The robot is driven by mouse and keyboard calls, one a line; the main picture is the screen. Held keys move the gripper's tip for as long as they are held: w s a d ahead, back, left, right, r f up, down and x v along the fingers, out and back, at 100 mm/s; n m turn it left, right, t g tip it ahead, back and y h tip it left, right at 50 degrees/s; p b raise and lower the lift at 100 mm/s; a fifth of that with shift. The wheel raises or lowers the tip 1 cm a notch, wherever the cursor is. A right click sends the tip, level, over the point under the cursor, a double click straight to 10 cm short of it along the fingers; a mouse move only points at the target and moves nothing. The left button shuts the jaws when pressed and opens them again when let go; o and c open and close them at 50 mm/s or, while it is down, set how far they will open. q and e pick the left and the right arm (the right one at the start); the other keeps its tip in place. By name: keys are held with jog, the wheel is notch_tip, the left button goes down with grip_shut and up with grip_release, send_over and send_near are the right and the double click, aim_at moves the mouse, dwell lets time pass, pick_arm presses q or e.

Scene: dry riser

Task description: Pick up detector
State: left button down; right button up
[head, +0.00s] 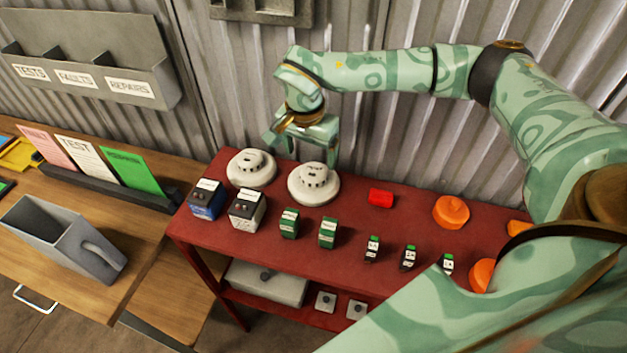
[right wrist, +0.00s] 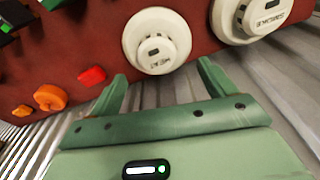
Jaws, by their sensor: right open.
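Two round white detectors stand on the red shelf's top at the back left. One is the left detector (head: 251,168); the other is the right detector (head: 314,183), beside it. My right gripper (head: 305,143) is open and empty, above and behind the detectors near the wall. In the right wrist view its open fingers (right wrist: 163,70) point toward the right detector (right wrist: 157,38), with a gap between. The left detector (right wrist: 248,20) is at the upper right there. Both carry labels too small to read surely. My left gripper is not in view.
The red shelf (head: 215,240) also bears a blue battery (head: 206,199), a white-and-black one (head: 246,209), green boxes (head: 289,223), a red block (head: 380,198) and orange domes (head: 451,211). The corrugated wall (head: 380,130) is close behind. A wooden bench (head: 150,230) stands left.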

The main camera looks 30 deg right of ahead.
aim_at(314, 170)
jog(key=f, duration=0.4)
jog(key=shift+d+f, duration=0.4)
jog(key=c, duration=1.4)
jog(key=shift+r, duration=0.2)
